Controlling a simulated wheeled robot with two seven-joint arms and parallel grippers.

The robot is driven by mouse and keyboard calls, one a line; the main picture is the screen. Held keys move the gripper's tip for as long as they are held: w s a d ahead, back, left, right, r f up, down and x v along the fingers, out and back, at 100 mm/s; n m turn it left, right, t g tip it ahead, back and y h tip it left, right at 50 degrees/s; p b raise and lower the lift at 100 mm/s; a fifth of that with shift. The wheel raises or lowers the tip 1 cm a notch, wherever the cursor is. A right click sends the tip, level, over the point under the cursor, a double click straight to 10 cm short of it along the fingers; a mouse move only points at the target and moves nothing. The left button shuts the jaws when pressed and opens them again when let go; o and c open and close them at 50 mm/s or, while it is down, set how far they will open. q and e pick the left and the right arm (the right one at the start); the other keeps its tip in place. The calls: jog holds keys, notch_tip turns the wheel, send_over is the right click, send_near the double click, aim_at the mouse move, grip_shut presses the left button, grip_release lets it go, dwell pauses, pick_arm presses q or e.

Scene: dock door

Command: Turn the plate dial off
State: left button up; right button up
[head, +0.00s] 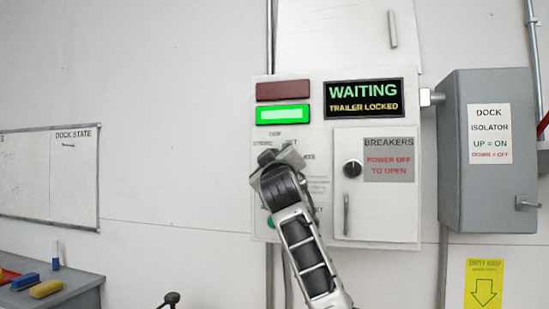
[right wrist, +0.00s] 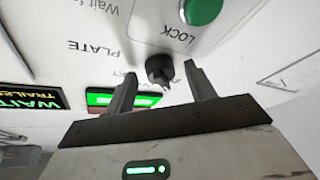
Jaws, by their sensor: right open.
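The plate dial (right wrist: 158,67) is a small black knob on the white control panel (head: 262,215), beside the printed word PLATE in the right wrist view. My right gripper (right wrist: 160,72) is open, with one finger on each side of the dial. No contact between fingers and dial can be made out. Its narrow end points toward the gripper body in that view; which setting this is I cannot tell. In the head view my right gripper (head: 274,163) covers the dial. My left gripper is not in view.
A green LOCK button (right wrist: 203,10) is close to the dial. The panel has a lit green lamp (head: 283,114), a dark red lamp (head: 283,90) and a display (head: 363,99) reading WAITING, TRAILER LOCKED. The breaker door (head: 377,215) and grey isolator box (head: 490,195) stand to the right.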

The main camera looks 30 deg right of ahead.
jog(key=c, duration=1)
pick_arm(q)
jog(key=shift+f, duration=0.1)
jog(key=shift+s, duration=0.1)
pick_arm(e)
jog(key=shift+h, duration=0.3)
pick_arm(q)
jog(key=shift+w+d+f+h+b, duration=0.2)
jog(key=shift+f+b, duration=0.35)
jog(key=shift+b, duration=0.95)
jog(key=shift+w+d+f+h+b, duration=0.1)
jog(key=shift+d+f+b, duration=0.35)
jog(key=shift+b, duration=1)
pick_arm(e)
jog(key=shift+w+a+f+m+g+h, duration=0.15)
jog(key=shift+m+g+h, duration=0.7)
jog(key=shift+m, duration=1.5)
jog(key=shift+w+a+f+m+g+h, duration=0.15)
jog(key=shift+m+g+h, duration=0.25)
jog(key=shift+m+h, duration=1.45)
jog(key=shift+w+a+m+g+h, duration=0.15)
jog(key=shift+m+g+h, duration=0.45)
jog(key=shift+m, duration=2.3)
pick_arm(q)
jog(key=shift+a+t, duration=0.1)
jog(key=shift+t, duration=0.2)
pick_arm(e)
jog(key=shift+m+g, duration=0.25)
jog(key=shift+m, duration=0.05)
